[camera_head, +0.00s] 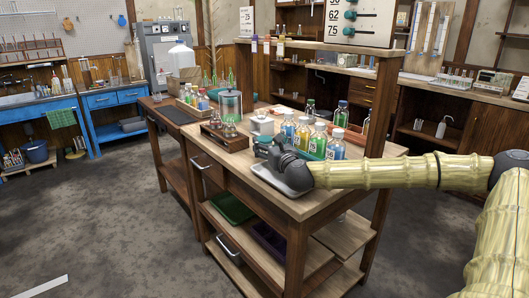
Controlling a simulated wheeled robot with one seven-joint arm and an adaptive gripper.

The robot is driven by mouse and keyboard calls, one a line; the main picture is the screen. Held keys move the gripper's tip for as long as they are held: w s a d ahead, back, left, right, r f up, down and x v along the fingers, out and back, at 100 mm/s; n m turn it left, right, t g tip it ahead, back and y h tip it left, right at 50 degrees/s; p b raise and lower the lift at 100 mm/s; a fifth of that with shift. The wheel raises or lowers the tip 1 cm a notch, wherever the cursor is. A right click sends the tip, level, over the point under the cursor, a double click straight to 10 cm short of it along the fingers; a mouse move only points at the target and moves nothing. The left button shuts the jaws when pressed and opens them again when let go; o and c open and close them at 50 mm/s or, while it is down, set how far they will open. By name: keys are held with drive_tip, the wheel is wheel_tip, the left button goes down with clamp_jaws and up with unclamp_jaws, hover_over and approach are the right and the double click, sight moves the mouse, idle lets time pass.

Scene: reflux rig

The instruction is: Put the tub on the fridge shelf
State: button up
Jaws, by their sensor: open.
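My gripper (272,150) is dark and hangs low over the front right of the wooden workbench (325,205), at the end of my arm coming in from the right. It is open; its fingers are small and partly hidden by its own body. I cannot tell for certain which thing is the tub. A green bin (232,208) sits on the bench's lower shelf. No fridge shelf can be made out; a grey cabinet (169,52) stands at the back.
Several coloured bottles (304,136) stand close behind and right of my gripper. A grey tray (284,180) is just below it. A wooden rack (224,138) and a white box (262,125) are to its left. Open floor (130,220) lies left of the bench.

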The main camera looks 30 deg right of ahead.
sight(264, 138)
drive_tip(key=shift+x, duration=2.6)
drive_tip(key=shift+a, duration=0.15)
drive_tip(key=shift+c, duration=0.4)
drive_tip(key=c, duration=1.2)
drive_tip(key=shift+o, duration=0.2)
drive_tip(key=shift+r, duration=0.4)
wheel_tip(264, 138, up, 3)
drive_tip(key=s+a+r+p, duration=0.1)
drive_tip(key=s+a, duration=0.7)
drive_tip(key=s, duration=0.5)
drive_tip(key=shift+s+a, duration=0.25)
